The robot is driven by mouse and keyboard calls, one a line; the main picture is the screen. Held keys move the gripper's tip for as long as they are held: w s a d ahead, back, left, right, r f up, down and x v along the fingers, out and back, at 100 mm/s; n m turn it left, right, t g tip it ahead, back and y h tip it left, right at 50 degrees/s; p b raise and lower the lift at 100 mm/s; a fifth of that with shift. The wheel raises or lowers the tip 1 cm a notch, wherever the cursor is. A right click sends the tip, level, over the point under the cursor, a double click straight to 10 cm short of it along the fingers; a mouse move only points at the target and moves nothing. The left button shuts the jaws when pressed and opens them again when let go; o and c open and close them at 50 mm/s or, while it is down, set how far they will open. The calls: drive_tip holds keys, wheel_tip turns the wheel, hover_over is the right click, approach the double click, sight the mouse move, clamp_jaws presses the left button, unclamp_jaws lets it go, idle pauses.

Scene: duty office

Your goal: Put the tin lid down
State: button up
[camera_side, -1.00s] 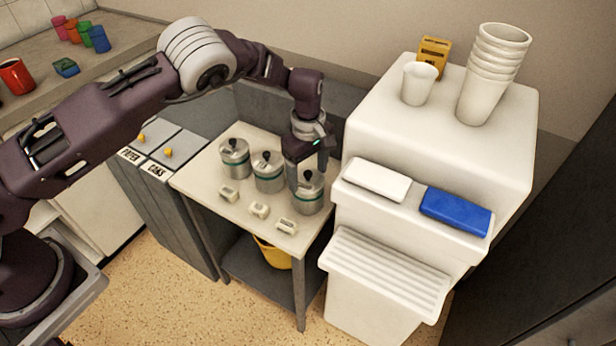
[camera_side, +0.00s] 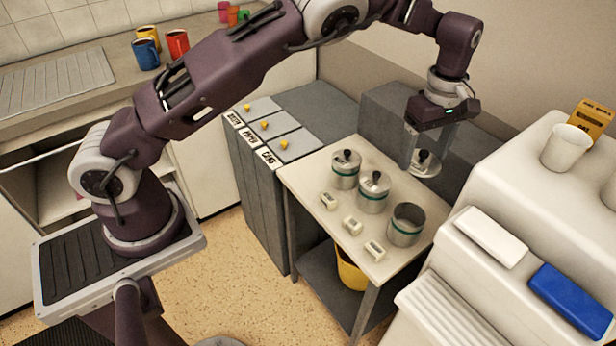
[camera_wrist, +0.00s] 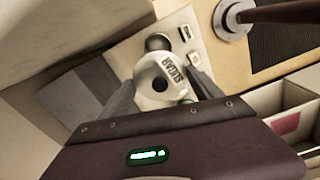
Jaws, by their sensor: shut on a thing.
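My gripper (camera_side: 424,156) is shut on a round metallic tin lid (camera_side: 426,165) with a dark knob. It holds the lid in the air, over the back right part of the small table (camera_side: 318,168). In the wrist view the lid (camera_wrist: 150,96) lies between the two fingers, and the word SUGAR shows at it. The right-hand tin (camera_side: 405,228), with a green band, stands open below and in front of my gripper. The left tin (camera_side: 345,172) and the middle tin (camera_side: 373,195) have their lids on.
Three small pale label blocks (camera_side: 351,225) stand in front of the tins. A white machine (camera_side: 535,190) borders the table on the right, with a white pad and a blue pad (camera_side: 571,300). Labelled bins (camera_side: 270,140) stand on the left.

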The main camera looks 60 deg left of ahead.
drive_tip(key=s+a+n, duration=0.3)
drive_tip(key=a+n, duration=0.2)
drive_tip(key=a, duration=0.5)
drive_tip(key=s+a+n, duration=0.3)
drive_tip(key=a+n, duration=0.3)
drive_tip(key=a, duration=0.4)
drive_tip(key=s+a+n, duration=0.3)
drive_tip(key=a+n, duration=0.2)
drive_tip(key=a, duration=0.5)
wheel_tip(320, 180, down, 22)
drive_tip(key=shift+w+f, duration=0.15)
drive_tip(key=shift+f, duration=0.05)
drive_tip(key=shift+f, duration=0.1)
drive_tip(key=o, duration=1.3)
